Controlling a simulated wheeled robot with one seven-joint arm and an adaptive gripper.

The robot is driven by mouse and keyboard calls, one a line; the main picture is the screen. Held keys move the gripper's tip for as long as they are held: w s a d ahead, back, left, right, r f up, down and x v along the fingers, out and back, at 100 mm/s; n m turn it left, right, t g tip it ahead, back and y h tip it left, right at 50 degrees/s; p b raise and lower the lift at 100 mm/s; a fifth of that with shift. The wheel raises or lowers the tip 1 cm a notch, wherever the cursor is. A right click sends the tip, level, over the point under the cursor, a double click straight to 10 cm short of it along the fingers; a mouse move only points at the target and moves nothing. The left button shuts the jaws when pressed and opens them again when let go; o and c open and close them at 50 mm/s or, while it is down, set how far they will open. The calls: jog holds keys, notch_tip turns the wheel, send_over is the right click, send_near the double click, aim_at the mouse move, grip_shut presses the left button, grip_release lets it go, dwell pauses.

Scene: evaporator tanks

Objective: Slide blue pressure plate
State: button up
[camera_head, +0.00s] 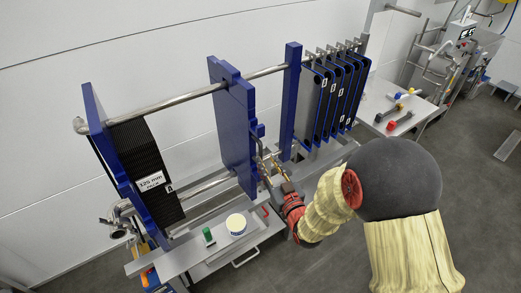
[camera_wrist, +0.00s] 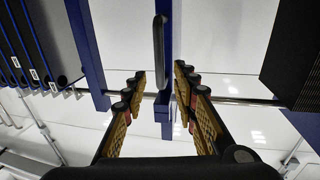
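The blue pressure plate (camera_head: 232,125) hangs upright on the rails in the middle of the frame. In the wrist view its narrow blue edge (camera_wrist: 163,122) stands between my fingers, with a dark grey bar handle (camera_wrist: 159,50) in front of it. My gripper (camera_head: 275,170) is beside the plate's near edge, low on its right side. In the wrist view my gripper (camera_wrist: 160,75) is open, one finger on each side of the handle line. Gaps show on both sides, and no contact is visible.
A blue end plate (camera_head: 290,100) and several hanging grey plates (camera_head: 335,90) stand to the right. A black plate stack (camera_head: 145,155) and another blue end plate (camera_head: 104,135) stand left. A tray table with a white tub (camera_head: 236,224) is in front. The rails (camera_head: 190,97) between are clear.

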aim_at(261, 153)
jog(key=x, duration=0.7)
jog(key=shift+c, duration=0.6)
grip_shut()
dwell(0.3)
